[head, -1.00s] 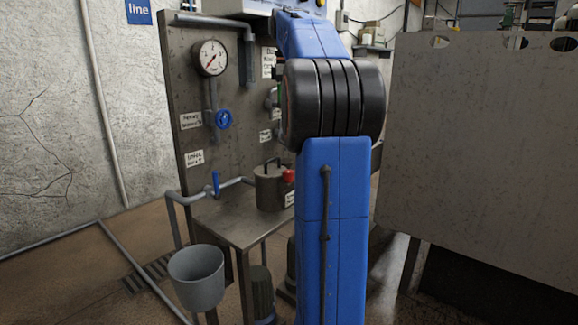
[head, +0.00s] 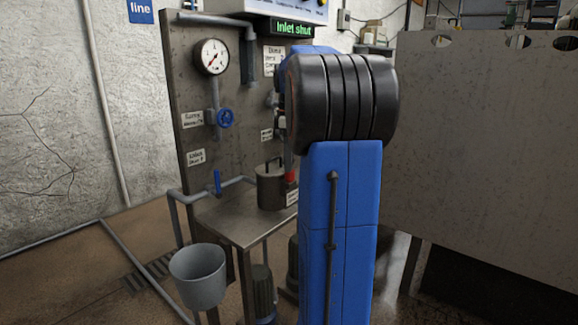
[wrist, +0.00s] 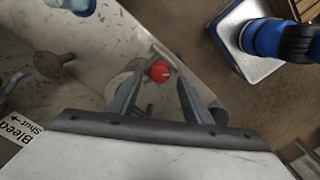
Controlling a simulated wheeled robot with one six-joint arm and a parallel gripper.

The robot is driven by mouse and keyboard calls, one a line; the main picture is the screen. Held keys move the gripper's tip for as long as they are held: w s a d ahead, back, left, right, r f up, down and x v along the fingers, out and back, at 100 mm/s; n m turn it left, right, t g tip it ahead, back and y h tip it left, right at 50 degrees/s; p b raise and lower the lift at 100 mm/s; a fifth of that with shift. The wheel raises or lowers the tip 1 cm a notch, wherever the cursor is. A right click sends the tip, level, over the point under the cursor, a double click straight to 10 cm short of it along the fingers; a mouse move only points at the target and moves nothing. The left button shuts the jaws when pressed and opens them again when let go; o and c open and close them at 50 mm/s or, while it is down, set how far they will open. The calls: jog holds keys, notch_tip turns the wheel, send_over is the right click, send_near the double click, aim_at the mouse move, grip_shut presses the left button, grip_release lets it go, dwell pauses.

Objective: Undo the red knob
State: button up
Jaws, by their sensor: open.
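In the head view the red knob (head: 291,176) shows partly, just left of my blue arm. The canister (head: 269,187) stands on the metal bench. My gripper (wrist: 160,80) is open, with one finger to each side of the knob in the wrist view. Whether the fingers touch the knob, I cannot tell. In the head view the gripper is mostly hidden behind my arm.
A panel (head: 195,95) behind the bench carries a gauge (head: 212,57), a blue handwheel (head: 225,118) and a sign (head: 292,28) reading "Inlet shut". A blue lever (head: 218,182) stands left of the canister. A grey bucket (head: 198,277) sits at the front. A large board (head: 485,140) blocks the right.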

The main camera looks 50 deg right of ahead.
jog(key=shift+f, duration=1.1)
jog(key=c, duration=1.1)
jog(key=shift+o, duration=0.2)
